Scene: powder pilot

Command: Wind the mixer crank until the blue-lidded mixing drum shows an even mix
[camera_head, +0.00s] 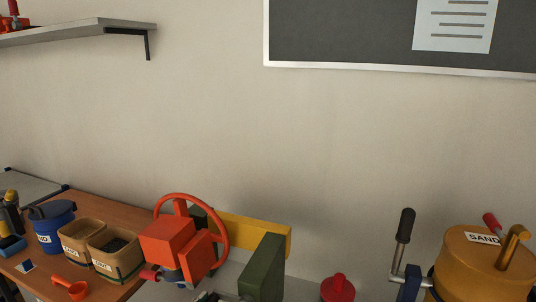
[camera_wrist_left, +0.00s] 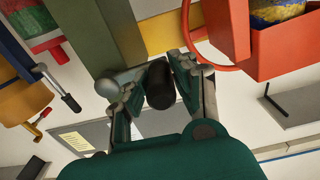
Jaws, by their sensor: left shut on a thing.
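In the left wrist view, my left gripper (camera_wrist_left: 160,88) is shut on a black crank handle (camera_wrist_left: 159,74). A rounded grey metal part (camera_wrist_left: 118,81) shows beside the handle, close to the green frame post (camera_wrist_left: 110,35). I cannot make out a blue lid or tell how even the mix is. My left gripper is not clearly visible in the head view, and my right gripper is in neither view.
An orange machine with a handwheel (camera_head: 180,240) stands beside a green post (camera_head: 263,268) and yellow beam (camera_head: 250,232). A yellow SAND drum (camera_head: 485,268) with another black-handled crank (camera_head: 405,225) is at right. A blue tub (camera_head: 55,230), tan bins (camera_head: 82,236) and red scoop (camera_head: 75,290) are at left.

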